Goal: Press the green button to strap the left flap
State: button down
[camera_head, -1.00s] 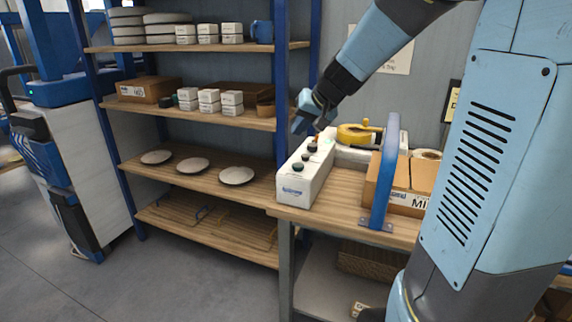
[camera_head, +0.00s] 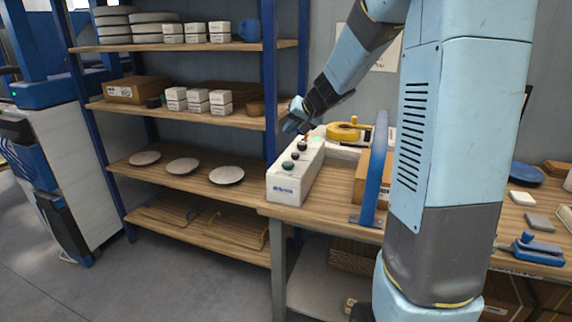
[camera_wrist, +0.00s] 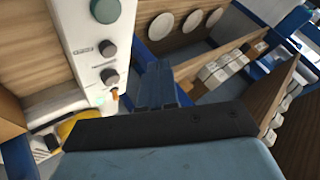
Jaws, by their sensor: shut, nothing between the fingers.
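A white control box (camera_head: 290,188) stands at the left end of the wooden bench, with a row of round controls on top. The nearest control is a dark green button (camera_head: 288,165); it also shows at the top of the wrist view (camera_wrist: 105,11). Two grey knobs (camera_wrist: 109,62) follow it, then a small orange part. My gripper (camera_head: 289,126) is shut and empty, above and beyond the box's far end. Its fingers (camera_wrist: 155,92) are beside the box in the wrist view, apart from the green button. A brown carton (camera_head: 361,186) sits partly hidden behind a blue arch; its flaps are not clear.
The blue arch (camera_head: 375,168) rises from the bench right of the control box. A yellow tool (camera_head: 345,131) lies behind the box. A shelf (camera_head: 165,173) with plates and small white boxes stands left. Bench space at the right holds a blue device (camera_head: 537,246).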

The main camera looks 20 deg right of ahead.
aim_at(291, 164)
jog(key=shift+f, duration=4.15)
jog(key=shift+s+f, duration=0.1)
jog(key=shift+f, duration=0.8)
jog(key=shift+r, duration=1)
jog(key=shift+r, duration=0.1)
jog(key=shift+r, duration=2.4)
